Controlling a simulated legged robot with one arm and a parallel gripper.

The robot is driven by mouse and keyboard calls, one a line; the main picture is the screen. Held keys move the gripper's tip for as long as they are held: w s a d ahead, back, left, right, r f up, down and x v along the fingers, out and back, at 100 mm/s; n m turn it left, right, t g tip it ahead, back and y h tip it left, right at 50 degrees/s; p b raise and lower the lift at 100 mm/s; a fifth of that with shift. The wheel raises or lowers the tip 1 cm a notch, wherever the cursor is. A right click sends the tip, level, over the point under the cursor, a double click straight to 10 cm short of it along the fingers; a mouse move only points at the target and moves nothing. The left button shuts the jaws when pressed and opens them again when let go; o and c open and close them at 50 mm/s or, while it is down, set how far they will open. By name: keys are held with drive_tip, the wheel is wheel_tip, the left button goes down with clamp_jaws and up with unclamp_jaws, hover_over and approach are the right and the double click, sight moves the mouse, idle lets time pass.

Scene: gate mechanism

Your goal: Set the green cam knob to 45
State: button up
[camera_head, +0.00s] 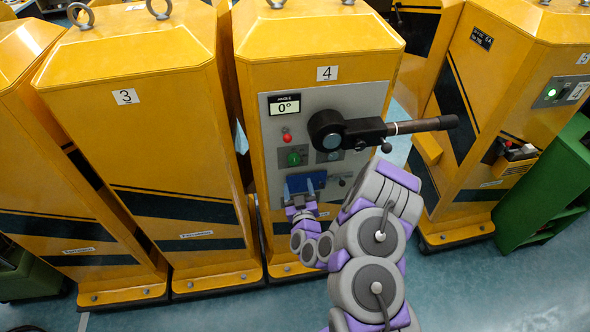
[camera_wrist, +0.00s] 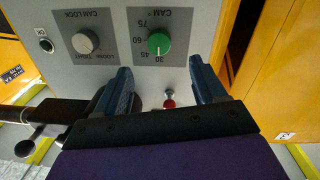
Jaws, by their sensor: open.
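The green cam knob (camera_wrist: 158,42) sits on the grey panel of cabinet 4, beyond my fingertips in the wrist view. Marks 30, 45, 60 and 75 are printed round it. A pale pointer line shows on its lower side, near the 30 end of the scale; its exact setting is hard to read. In the head view the knob (camera_head: 294,159) is small, just above my gripper (camera_head: 303,188). My gripper (camera_wrist: 163,85) is open and empty, its two blue fingers apart either side of the knob's line and not touching it.
A grey cam lock knob (camera_wrist: 86,41) marked LOOSE and TIGHT is beside the green one. A red button (camera_wrist: 169,102) shows between the fingers. A black lever (camera_head: 400,127) sticks out to the right above my arm. The angle display (camera_head: 285,106) reads 0°.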

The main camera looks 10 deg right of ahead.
sight(294, 162)
drive_tip(key=w+b, duration=0.1)
drive_tip(key=w, duration=0.1)
drive_tip(key=w+b, duration=0.2)
drive_tip(key=w, duration=0.1)
drive_tip(key=w+b, duration=0.1)
drive_tip(key=w, duration=0.2)
drive_tip(key=shift+w+d+r, duration=0.15)
drive_tip(key=shift+d+r, duration=0.05)
drive_tip(key=shift+d, duration=0.1)
drive_tip(key=shift+w+b, duration=0.4)
drive_tip(key=shift+w, duration=0.6)
drive_tip(key=c, duration=1)
drive_tip(key=shift+c, duration=0.2)
